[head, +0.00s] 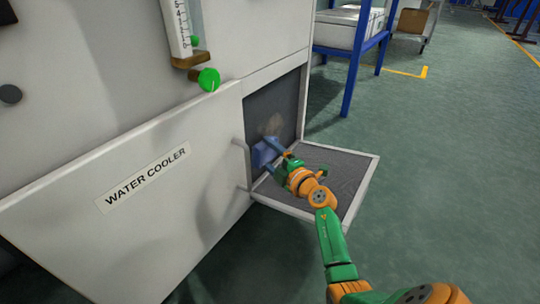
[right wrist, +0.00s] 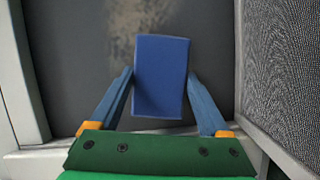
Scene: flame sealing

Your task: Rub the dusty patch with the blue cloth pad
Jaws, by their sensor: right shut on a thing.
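The blue cloth pad (head: 263,153) is held by my right gripper (head: 271,156) inside the open recess of the white cabinet. In the right wrist view the pad (right wrist: 160,77) sits between the two blue fingers of my right gripper (right wrist: 160,88), tilted slightly. The dusty patch (head: 271,124) is a pale brown smear on the dark grey inner panel, just above the pad. In the right wrist view the patch (right wrist: 146,22) shows beyond the pad's top edge; the pad may cover part of it. Whether the pad touches the panel is unclear. My left gripper is out of view.
The white cabinet (head: 220,120) carries a WATER COOLER label (head: 143,177) and a green knob (head: 209,79). An open door with a mesh inside (head: 335,170) lies below and right of the recess. Clear green floor (head: 440,140) lies to the right, with a blue rack (head: 353,65) behind.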

